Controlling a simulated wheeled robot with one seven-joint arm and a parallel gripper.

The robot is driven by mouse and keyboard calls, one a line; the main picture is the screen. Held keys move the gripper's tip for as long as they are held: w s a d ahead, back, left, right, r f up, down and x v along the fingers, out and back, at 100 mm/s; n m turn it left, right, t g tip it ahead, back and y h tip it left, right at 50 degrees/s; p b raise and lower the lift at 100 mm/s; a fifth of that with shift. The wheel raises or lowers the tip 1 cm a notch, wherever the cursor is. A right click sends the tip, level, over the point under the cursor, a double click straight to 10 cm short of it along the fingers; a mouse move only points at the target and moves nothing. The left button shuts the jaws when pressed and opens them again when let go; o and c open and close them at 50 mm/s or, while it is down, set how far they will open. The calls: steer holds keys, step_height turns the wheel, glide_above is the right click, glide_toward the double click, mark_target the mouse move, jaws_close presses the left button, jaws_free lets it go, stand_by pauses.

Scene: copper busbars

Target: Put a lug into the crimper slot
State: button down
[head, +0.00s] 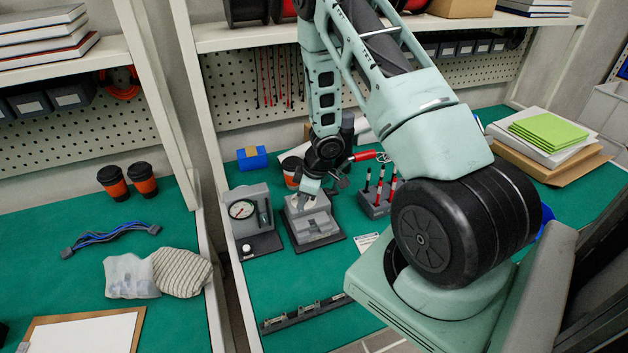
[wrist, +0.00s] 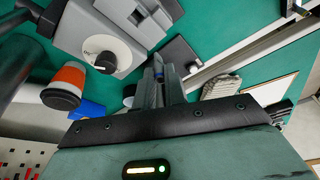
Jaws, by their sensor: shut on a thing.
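The crimper (head: 313,222) is a grey block on a dark base plate in the middle of the head view. In the wrist view its grey body (wrist: 82,28), with a pale round dial and a stepped slot block, is at the upper left. My gripper (head: 308,190) is over the crimper's back part. In the wrist view its fingers (wrist: 157,78) are close together on a small piece with a blue part, which looks like a lug. The fingers hide most of it. I cannot tell whether it touches the crimper. A dark rack (head: 290,318) with several small metal pieces lies at the front.
A gauge unit (head: 250,213) stands close left of the crimper. An orange cup (head: 291,169) and a blue box (head: 252,158) stand behind. The green mat between crimper and rack is clear.

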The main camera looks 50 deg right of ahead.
steer(key=shift+n, duration=0.7)
steer(key=d+f+b, duration=0.1)
steer(key=b, duration=0.1)
steer(key=d+f+b, duration=0.1)
steer(key=f+b, duration=0.1)
steer(key=s+d+f+b, duration=0.1)
steer(key=f+b, duration=0.1)
steer(key=b, duration=0.1)
steer(key=shift+d+f, duration=0.2)
steer(key=shift+f, duration=0.65)
stand_by(0.4)
steer(key=shift+f, duration=0.3)
steer(key=shift+f+b, duration=0.4)
steer(key=shift+b, duration=0.05)
steer(key=shift+f, duration=0.2)
stand_by(0.3)
steer(key=shift+f, duration=0.15)
stand_by(0.8)
steer(key=c, duration=1.4)
jaws_free()
steer(key=shift+d, duration=0.1)
